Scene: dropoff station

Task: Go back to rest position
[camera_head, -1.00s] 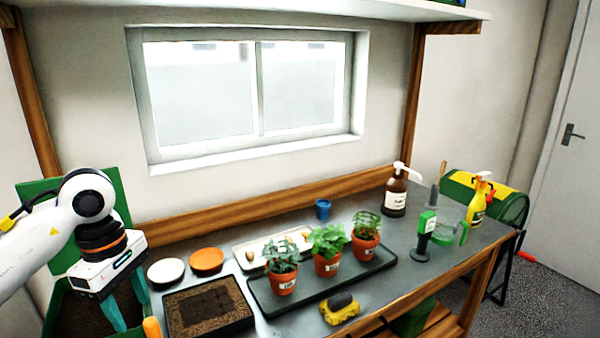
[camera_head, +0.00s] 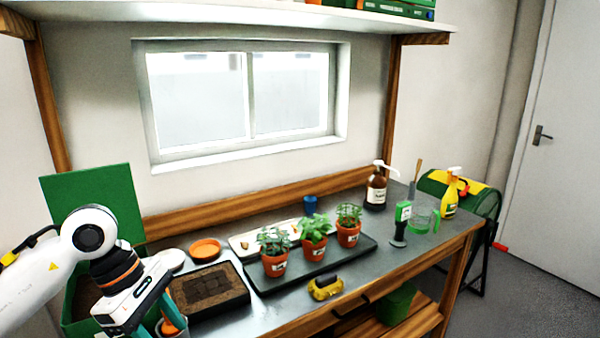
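My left gripper (camera_head: 150,322) is at the lower left in the head view, at the end of my white arm. Its teal fingers point down and stand apart, with their tips close to the bottom edge of the picture. An orange-handled tool (camera_head: 172,312) shows beside and partly behind the fingers; I see no grip on it. My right gripper is not in view.
A green lidded bin (camera_head: 95,200) stands at the left.

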